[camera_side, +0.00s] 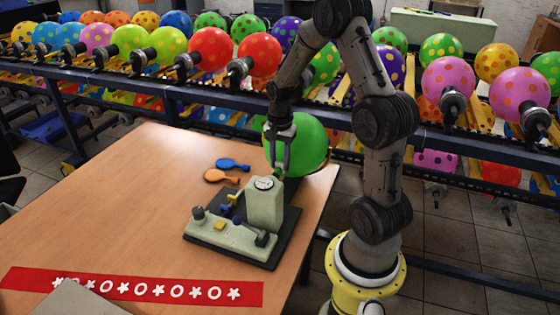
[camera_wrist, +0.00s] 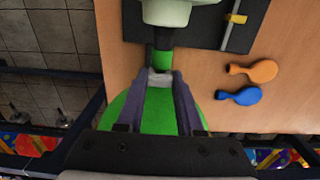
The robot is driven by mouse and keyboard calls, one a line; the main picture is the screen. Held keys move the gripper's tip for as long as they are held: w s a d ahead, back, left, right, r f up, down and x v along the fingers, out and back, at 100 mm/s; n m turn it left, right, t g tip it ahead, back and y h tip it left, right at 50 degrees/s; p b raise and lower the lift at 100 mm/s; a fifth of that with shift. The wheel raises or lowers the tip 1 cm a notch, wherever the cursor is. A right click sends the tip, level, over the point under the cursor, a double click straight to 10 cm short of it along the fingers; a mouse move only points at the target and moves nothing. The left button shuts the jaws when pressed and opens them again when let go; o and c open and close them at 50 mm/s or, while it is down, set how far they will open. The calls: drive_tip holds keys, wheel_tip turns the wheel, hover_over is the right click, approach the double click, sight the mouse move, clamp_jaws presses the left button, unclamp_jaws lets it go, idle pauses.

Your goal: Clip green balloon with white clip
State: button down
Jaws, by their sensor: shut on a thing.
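The inflated green balloon (camera_side: 308,145) is at the back of the pale green machine (camera_side: 265,205) in the side view, partly behind my gripper. Its neck reaches the machine in the wrist view (camera_wrist: 162,62), and its body lies under my fingers. My gripper (camera_side: 280,170) points down beside the balloon, at the machine's back. In the wrist view my gripper (camera_wrist: 160,80) is shut on the small white clip (camera_wrist: 160,78), which lies across the balloon's neck. I cannot tell whether the clip is fastened around the neck.
Flat blue (camera_side: 232,164) and orange (camera_side: 222,176) balloons lie left of the machine. A red strip (camera_side: 130,285) with white rings and stars lies at the table's front. A rack of dotted balloons (camera_side: 210,50) runs behind. The table's left and middle are clear.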

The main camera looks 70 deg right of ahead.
drive_tip(key=shift+f, duration=0.35)
idle(0.4)
drive_tip(key=shift+c, duration=2.4)
unclamp_jaws()
drive_tip(key=shift+r, duration=0.1)
drive_tip(key=shift+r, duration=4.45)
